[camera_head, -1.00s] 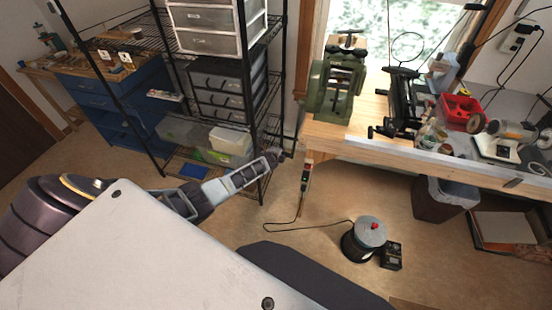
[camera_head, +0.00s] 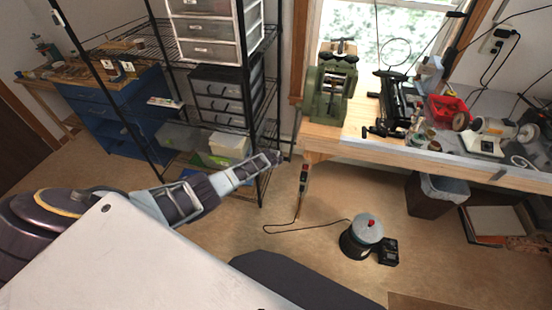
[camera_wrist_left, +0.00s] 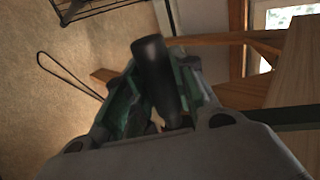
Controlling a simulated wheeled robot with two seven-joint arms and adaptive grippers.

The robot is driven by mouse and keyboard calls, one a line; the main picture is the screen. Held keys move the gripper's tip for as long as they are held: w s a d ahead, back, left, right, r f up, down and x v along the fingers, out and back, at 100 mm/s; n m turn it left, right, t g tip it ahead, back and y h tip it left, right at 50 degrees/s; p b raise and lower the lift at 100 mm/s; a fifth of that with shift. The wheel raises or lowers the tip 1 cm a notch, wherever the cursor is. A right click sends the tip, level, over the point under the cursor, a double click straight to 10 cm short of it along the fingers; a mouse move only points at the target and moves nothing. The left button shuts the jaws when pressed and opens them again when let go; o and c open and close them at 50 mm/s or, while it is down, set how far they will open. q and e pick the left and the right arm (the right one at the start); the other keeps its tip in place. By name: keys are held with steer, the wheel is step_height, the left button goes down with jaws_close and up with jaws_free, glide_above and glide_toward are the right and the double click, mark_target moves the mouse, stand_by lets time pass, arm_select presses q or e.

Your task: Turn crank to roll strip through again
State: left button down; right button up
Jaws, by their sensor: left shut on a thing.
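The green rolling mill (camera_head: 328,95) stands on the wooden bench's left end, under the window. My left gripper (camera_head: 276,158) is low and left of the mill, in front of the black shelf's right post. In the left wrist view, a black cylindrical crank handle (camera_wrist_left: 156,72) stands tilted between the fingers of my left gripper (camera_wrist_left: 155,100), which is shut on it. The rest of the crank is hidden or too dark to make out. I cannot make out the strip. My right gripper is not in view.
A black wire shelf (camera_head: 262,110) with drawers stands close behind my left gripper. The wooden bench (camera_head: 325,139) carries a black tool (camera_head: 395,100) and a red bin (camera_head: 447,110). A round canister (camera_head: 360,238) stands on the floor. Floor in front of the bench is mostly clear.

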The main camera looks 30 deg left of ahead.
arm_select(q)
steer(key=shift+s+d+f, duration=0.15)
steer(key=shift+s+f, duration=0.15)
steer(key=shift+f, duration=0.1)
steer(key=c, duration=1.3)
jaws_free()
steer(key=shift+r, duration=0.1)
steer(key=shift+o, duration=0.8)
steer(key=shift+w+r, duration=0.2)
steer(key=shift+r, duration=0.05)
steer(key=shift+s+a+r, duration=0.15)
steer(key=shift+a+r, duration=0.05)
steer(key=v, duration=1.1)
steer(key=shift+s+d, duration=0.2)
steer(key=shift+d, duration=0.05)
steer(key=shift+r, duration=0.1)
